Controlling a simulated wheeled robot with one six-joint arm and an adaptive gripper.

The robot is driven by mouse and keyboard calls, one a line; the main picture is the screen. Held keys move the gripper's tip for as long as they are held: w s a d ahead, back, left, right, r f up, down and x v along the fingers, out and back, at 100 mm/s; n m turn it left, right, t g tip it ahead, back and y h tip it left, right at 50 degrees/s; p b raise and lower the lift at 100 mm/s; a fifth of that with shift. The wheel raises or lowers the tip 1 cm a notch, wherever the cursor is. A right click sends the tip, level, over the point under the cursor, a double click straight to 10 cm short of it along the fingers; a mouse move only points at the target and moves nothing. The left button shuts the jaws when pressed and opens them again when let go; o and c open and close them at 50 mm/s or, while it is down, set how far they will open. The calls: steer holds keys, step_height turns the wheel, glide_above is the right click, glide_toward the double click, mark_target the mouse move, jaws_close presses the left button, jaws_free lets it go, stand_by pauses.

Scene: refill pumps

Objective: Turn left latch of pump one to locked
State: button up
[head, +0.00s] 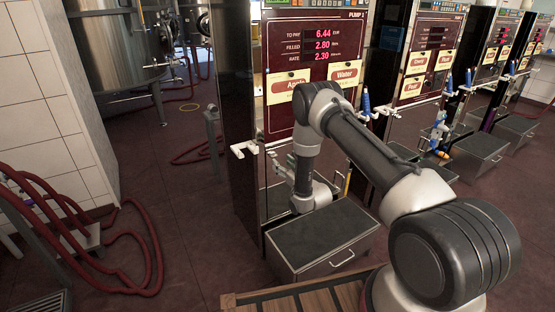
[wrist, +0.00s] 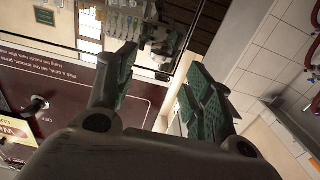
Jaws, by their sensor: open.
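Pump one (head: 315,40) stands at the centre of the head view, with a maroon front, red digits and yellow-edged Apple and Water labels. A white fitting (head: 245,149) juts from its lower left edge. My arm covers part of the lower front, and I cannot make out the left latch or its position. In the wrist view the pump's maroon panel (wrist: 130,103) is tilted, with a dark knob (wrist: 37,104) near the Water label (wrist: 15,131). My gripper (wrist: 160,72) is open, its green-padded fingers apart with nothing between them, pointing up past the panel.
A grey drawer box (head: 325,240) with a handle stands below pump one. More pumps (head: 420,60) line up to the right. A red hose (head: 140,235) lies on the floor at left, by a white tiled wall (head: 45,110). The floor between is mostly clear.

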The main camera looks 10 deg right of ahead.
mark_target(275, 157)
steer(key=x, duration=0.6)
steer(key=shift+s, duration=0.1)
steer(key=c, duration=1)
